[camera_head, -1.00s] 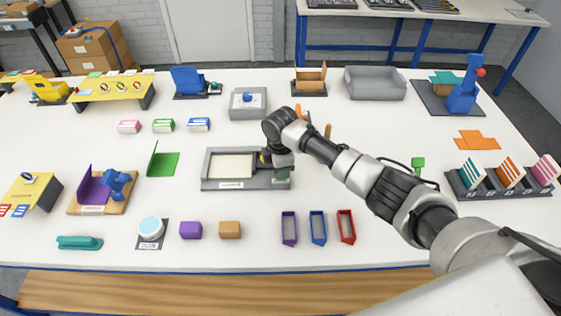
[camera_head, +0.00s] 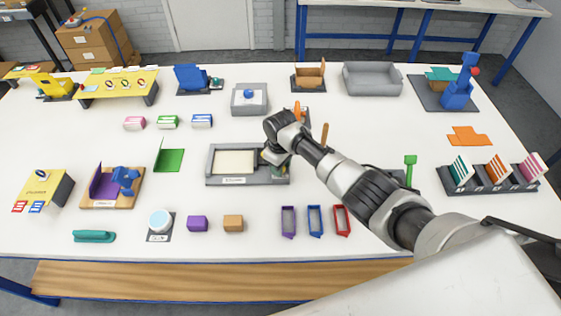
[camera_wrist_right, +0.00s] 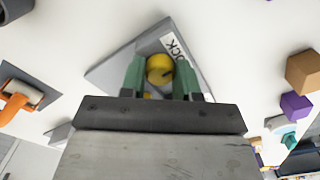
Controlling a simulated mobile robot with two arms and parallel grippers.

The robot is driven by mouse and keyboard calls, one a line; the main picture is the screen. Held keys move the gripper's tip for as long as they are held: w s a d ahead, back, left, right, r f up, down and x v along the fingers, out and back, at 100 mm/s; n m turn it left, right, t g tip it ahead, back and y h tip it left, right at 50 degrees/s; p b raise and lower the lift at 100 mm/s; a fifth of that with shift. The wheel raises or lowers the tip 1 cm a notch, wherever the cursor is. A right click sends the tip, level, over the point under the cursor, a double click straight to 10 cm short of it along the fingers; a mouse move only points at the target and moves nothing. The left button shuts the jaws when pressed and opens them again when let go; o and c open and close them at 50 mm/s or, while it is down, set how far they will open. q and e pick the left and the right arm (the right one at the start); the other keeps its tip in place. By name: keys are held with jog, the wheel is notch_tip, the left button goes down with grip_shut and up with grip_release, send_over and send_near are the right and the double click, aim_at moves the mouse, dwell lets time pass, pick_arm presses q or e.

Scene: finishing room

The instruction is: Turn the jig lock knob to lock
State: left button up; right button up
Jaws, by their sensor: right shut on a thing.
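The jig is a grey frame (camera_head: 212,165) around a cream panel, lying flat mid-table in the head view. Its grey corner plate (camera_wrist_right: 112,74) shows in the right wrist view. The yellow round lock knob (camera_wrist_right: 159,67) has a dark pointer line and sits beside a white label of which "OCK" is readable. My right gripper (camera_wrist_right: 161,78) has its green fingers on both sides of the knob, shut on it. In the head view the right gripper (camera_head: 272,158) is over the jig's right end, and the wrist mostly hides the knob. My left gripper is not in view.
A grey box with a blue knob (camera_head: 249,99) stands behind the jig. An orange-handled tool (camera_head: 297,112) and a brown peg (camera_head: 324,134) are close behind my right arm. Purple, blue and red trays (camera_head: 315,221) lie in front. Table left of the jig is partly clear.

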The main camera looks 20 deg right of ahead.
jog(key=shift+m, duration=0.6)
jog(key=o, duration=0.9)
jog(key=shift+r, duration=0.1)
notch_tip(320, 180, up, 11)
jog(key=shift+f+b, duration=0.2)
jog(key=shift+b, duration=0.3)
